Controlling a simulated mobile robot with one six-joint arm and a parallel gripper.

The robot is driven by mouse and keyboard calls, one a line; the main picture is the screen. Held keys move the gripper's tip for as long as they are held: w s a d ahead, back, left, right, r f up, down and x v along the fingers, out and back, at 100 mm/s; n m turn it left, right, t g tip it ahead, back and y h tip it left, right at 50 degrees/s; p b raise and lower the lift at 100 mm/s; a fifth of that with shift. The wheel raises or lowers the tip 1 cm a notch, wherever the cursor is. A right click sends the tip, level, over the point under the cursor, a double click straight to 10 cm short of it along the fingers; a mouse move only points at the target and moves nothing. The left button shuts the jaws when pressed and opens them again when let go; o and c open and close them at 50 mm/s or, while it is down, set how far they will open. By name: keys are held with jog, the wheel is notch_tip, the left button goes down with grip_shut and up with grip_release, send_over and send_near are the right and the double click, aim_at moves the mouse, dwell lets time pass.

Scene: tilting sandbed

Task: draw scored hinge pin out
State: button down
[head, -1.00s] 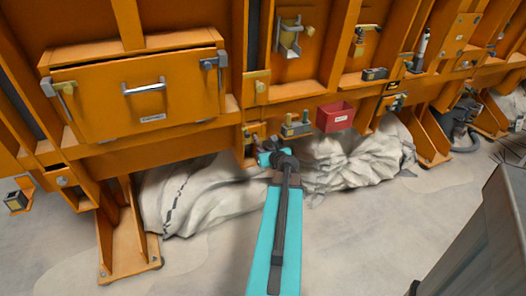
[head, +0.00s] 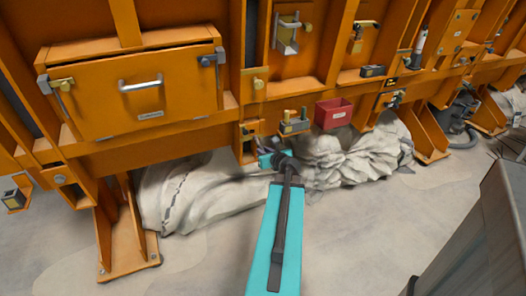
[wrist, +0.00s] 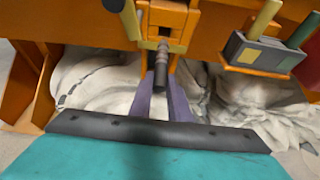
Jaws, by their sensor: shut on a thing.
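In the wrist view, a dark, round, ridged pin (wrist: 161,70) points out of a yellowish bracket (wrist: 165,38) on the orange frame. My gripper (wrist: 161,92) has its two purple-grey fingers shut on the pin, one at each side. The pin's upper end is inside the bracket and hidden; score marks are too small to make out. In the head view, my teal wrist (head: 266,159) is just below the small orange bracket on the frame's lower edge, and it hides the fingers and pin.
A small grey holder (head: 295,127) with green and yellow upright pieces is right of the bracket, beside a red bin (head: 334,114). Crumpled pale cloth (head: 205,192) lies below and behind. An orange leg (head: 122,240) stands left. The floor in front is clear.

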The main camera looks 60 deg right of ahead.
jog(key=shift+s+a, duration=0.15)
jog(key=shift+s, duration=0.1)
dwell(0.3)
jog(key=shift+s+a+f, duration=0.25)
jog(key=shift+s+a, duration=0.6)
jog(key=shift+s, duration=0.3)
